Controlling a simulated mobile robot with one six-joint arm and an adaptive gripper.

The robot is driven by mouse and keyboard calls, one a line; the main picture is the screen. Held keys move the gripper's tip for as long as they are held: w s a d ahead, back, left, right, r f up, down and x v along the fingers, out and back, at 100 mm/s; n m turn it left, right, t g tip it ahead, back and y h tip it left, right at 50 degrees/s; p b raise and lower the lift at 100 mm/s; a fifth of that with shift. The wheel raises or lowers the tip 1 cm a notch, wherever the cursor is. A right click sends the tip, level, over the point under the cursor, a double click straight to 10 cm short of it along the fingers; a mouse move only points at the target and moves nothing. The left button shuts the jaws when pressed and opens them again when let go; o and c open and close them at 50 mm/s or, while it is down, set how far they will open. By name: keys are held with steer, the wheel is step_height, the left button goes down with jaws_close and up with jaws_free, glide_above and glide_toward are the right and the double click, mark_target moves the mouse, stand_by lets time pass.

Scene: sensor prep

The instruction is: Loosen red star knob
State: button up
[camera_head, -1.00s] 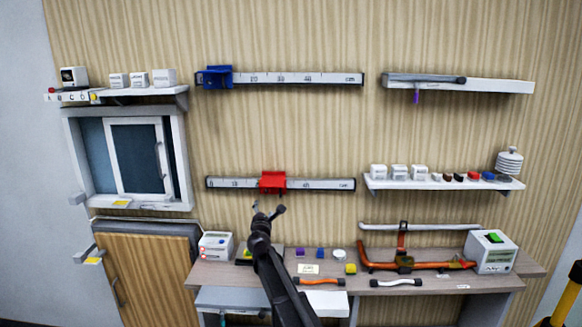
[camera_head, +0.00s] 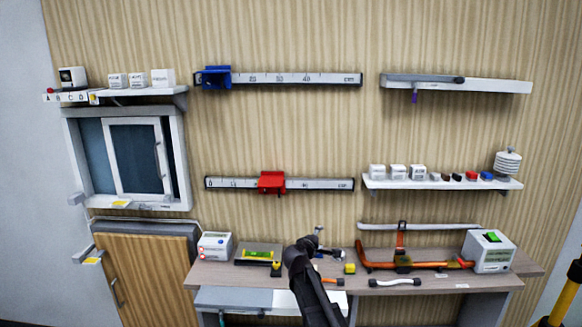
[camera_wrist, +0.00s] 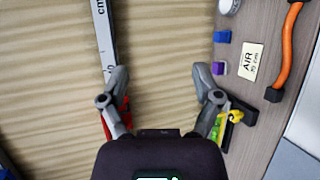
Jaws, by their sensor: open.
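A red slider (camera_head: 271,182) sits on the lower ruler rail (camera_head: 320,184) on the wall. No separate star shape can be made out on it at this size; a small dark part shows just under it. My gripper (camera_head: 313,238) is in front of the workbench, lower and to the right of the red slider and apart from it. In the wrist view my gripper (camera_wrist: 160,73) is open with nothing between its fingers. There, red parts show beside and behind the left finger, partly hidden by it.
A blue slider (camera_head: 217,77) is on the upper rail. The workbench holds a spirit level (camera_head: 258,254), small coloured blocks, an orange pipe (camera_head: 430,265) and a white box (camera_head: 490,251). The wall between the lower rail and the bench is clear.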

steer(key=s+d+f+m+g, duration=0.4)
steer(key=s+d, duration=0.1)
steer(key=s, duration=0.2)
steer(key=s+d+f+m+g, duration=0.3)
steer(key=s+d+f+m, duration=0.15)
steer(key=s, duration=0.25)
steer(key=s+a+f+m+g+y, duration=0.1)
steer(key=s+f+m+g+y, duration=0.1)
steer(key=s, duration=0.7)
steer(key=s+a+f+m+g+y, duration=0.1)
steer(key=s+f+m+g+y, duration=0.2)
steer(key=s, duration=0.6)
steer(key=shift+s+f+g+y, duration=0.35)
steer(key=shift+g+y, duration=0.35)
steer(key=shift+y, duration=0.4)
